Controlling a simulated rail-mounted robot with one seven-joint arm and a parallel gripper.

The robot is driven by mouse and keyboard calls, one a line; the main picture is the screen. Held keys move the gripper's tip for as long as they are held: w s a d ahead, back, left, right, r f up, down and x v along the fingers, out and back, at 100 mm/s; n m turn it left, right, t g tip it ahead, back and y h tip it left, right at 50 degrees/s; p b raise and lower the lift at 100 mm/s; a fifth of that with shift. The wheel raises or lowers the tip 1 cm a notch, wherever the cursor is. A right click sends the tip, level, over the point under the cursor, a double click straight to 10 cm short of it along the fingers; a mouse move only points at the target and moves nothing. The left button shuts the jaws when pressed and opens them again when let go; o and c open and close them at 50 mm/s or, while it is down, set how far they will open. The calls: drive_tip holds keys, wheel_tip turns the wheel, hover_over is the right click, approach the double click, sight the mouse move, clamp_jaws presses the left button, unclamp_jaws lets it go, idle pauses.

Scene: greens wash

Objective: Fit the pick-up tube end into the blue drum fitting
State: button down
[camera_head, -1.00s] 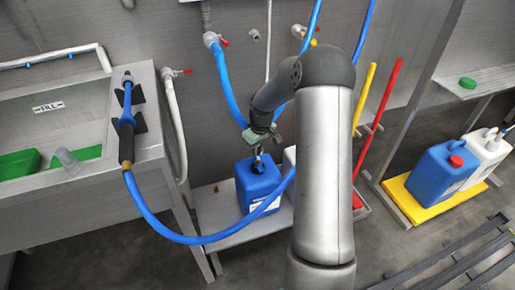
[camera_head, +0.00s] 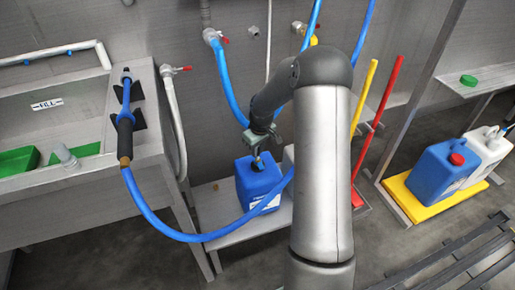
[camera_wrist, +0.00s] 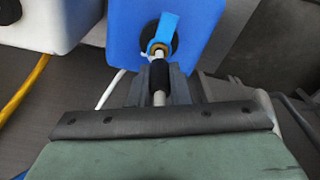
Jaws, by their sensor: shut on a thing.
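The blue drum (camera_head: 258,188) stands on a low shelf, and its near face fills the top middle of the wrist view (camera_wrist: 120,35). My gripper (camera_wrist: 158,82) is shut on the pick-up tube (camera_wrist: 159,75), a pale tube with a black sleeve. The tube points at the drum's dark round opening (camera_wrist: 172,42). A brass-coloured ring and a blue tab (camera_wrist: 168,25) show at that opening. I cannot tell whether the tube end is inside the fitting or just in front of it. In the head view my gripper (camera_head: 258,152) is right above the drum top.
A white container (camera_wrist: 45,20) stands beside the drum. A blue hose (camera_head: 190,238) loops past the drum's front from the sink. Yellow and red poles (camera_head: 387,90) stand to the right. Another blue drum (camera_head: 440,172) and a white one sit on a yellow platform (camera_head: 425,205).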

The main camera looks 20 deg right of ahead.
drive_tip(key=shift+f+b, duration=0.4)
drive_tip(key=shift+f, duration=0.3)
drive_tip(key=c, duration=1.3)
unclamp_jaws()
drive_tip(key=shift+r, duration=0.15)
wheel_tip(320, 180, up, 16)
drive_tip(key=s+p, duration=0.2)
drive_tip(key=p, duration=0.1)
drive_tip(key=s+a+r+p, duration=0.7)
drive_tip(key=s+a+r, duration=0.2)
drive_tip(key=s+r, duration=0.3)
drive_tip(key=s+a+r+m+p, duration=0.1)
drive_tip(key=s+a+r+p, duration=0.1)
drive_tip(key=s, duration=0.4)
drive_tip(key=s+a+r+m+p, duration=0.1)
drive_tip(key=s+a+r+p, duration=0.1)
drive_tip(key=s, duration=0.4)
drive_tip(key=s+a+r+m+g+p, duration=0.1)
drive_tip(key=s+a+r+p, duration=0.1)
drive_tip(key=s, duration=0.4)
drive_tip(key=shift+s+a+p, duration=0.25)
drive_tip(key=shift+a+p, duration=0.1)
drive_tip(key=shift+a, duration=0.15)
